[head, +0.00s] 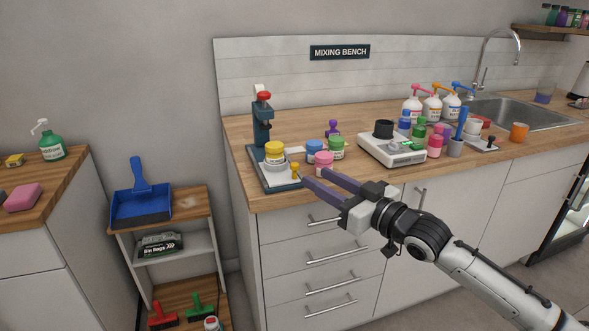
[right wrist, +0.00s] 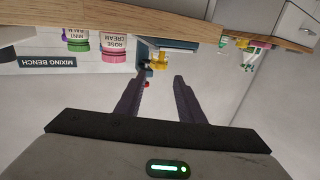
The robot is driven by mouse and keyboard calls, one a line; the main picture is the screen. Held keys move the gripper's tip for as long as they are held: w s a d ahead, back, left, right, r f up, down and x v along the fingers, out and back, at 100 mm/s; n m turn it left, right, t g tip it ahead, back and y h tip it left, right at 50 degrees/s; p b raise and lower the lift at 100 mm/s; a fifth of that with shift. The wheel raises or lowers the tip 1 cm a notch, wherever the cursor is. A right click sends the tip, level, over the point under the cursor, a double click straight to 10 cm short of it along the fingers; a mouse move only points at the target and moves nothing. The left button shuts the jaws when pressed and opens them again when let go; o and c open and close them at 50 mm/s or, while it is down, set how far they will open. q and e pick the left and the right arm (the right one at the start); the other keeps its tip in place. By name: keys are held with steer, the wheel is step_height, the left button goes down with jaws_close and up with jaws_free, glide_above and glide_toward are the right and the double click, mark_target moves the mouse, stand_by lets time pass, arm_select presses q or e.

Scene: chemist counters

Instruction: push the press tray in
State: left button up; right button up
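The blue press (head: 262,125) with a red knob stands at the left end of the mixing bench. A yellow-lidded jar (head: 275,152) stands at the press, above the tray. My left gripper is out of view.
Pink (head: 322,163), blue and green-lidded jars stand just right of the press, close to my fingers. A white scale (head: 391,150), several bottles and the sink (head: 525,112) are farther right. A low shelf with a blue dustpan (head: 140,200) is at left.

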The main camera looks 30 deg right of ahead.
mark_target(297, 168)
steer(key=w, duration=0.3)
steer(key=w+a, duration=0.1)
steer(key=w, duration=0.5)
steer(key=shift+w+a+f, duration=0.15)
steer(key=shift+w+a, duration=0.1)
steer(key=shift+c, duration=0.3)
jaws_close()
steer(key=shift+d, duration=0.1)
